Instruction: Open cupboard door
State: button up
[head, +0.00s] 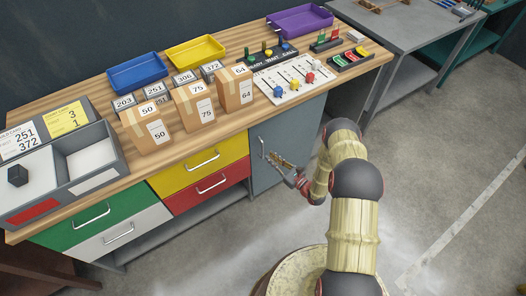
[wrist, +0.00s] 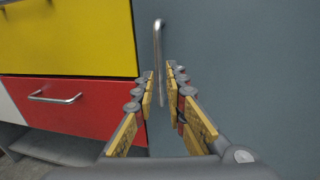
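The cupboard door (head: 285,138) is a flat blue-grey panel under the right part of the workbench. It looks closed. It fills the right of the wrist view (wrist: 240,70). Its handle (wrist: 158,60) is a vertical metal bar near the door's left edge, and it also shows in the head view (head: 262,147). My gripper (wrist: 162,80) is open, with its fingers on either side of the handle's lower part in the wrist view. In the head view the gripper (head: 273,158) is close to the door. I cannot tell whether a finger touches the bar.
Left of the door are a yellow drawer (head: 200,168) and a red drawer (head: 206,190) with metal handles. The wooden benchtop (head: 225,130) above holds boxes, trays and a switch panel. Floor (head: 430,150) is clear to the right, and a grey table (head: 400,30) stands behind.

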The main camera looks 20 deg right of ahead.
jog(key=b+x, duration=0.1)
jog(key=x, duration=0.5)
jog(key=shift+w+a, duration=0.15)
jog(key=shift+a, duration=0.05)
jog(key=shift+c, duration=0.9)
grip_shut()
